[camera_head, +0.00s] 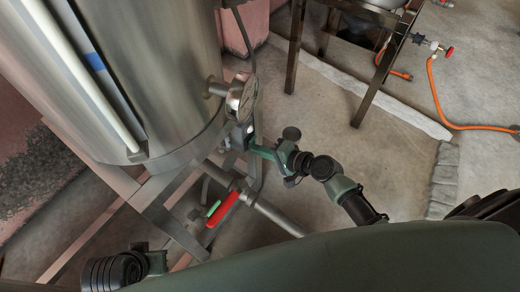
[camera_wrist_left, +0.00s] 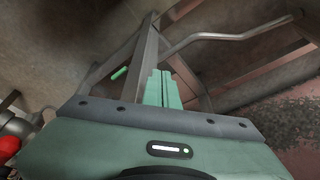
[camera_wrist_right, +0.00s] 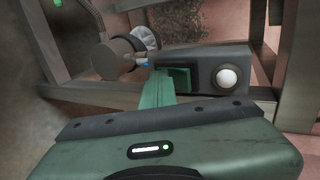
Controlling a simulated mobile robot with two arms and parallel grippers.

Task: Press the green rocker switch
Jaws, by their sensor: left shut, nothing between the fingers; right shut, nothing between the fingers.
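The green rocker switch (camera_wrist_right: 180,76) sits on the face of a dark grey box (camera_wrist_right: 205,62) that also carries a round white button (camera_wrist_right: 226,77). In the head view the box (camera_head: 238,136) is below the gauge beside the steel tank. My right gripper (camera_head: 252,148) is shut and empty, its fingertips right at the box. In the right wrist view its fingertips (camera_wrist_right: 160,74) overlap the switch's left part; I cannot tell whether they touch it. My left gripper (camera_wrist_left: 162,76) is shut and empty, pointing at the metal frame, away from the switch.
A steel tank (camera_head: 160,60) on a metal frame (camera_head: 150,205) fills the left. A red handle (camera_head: 222,210) and a small green one (camera_head: 213,207) are below the box. A pressure gauge (camera_head: 248,97) is above it. An orange hose (camera_head: 440,100) lies right.

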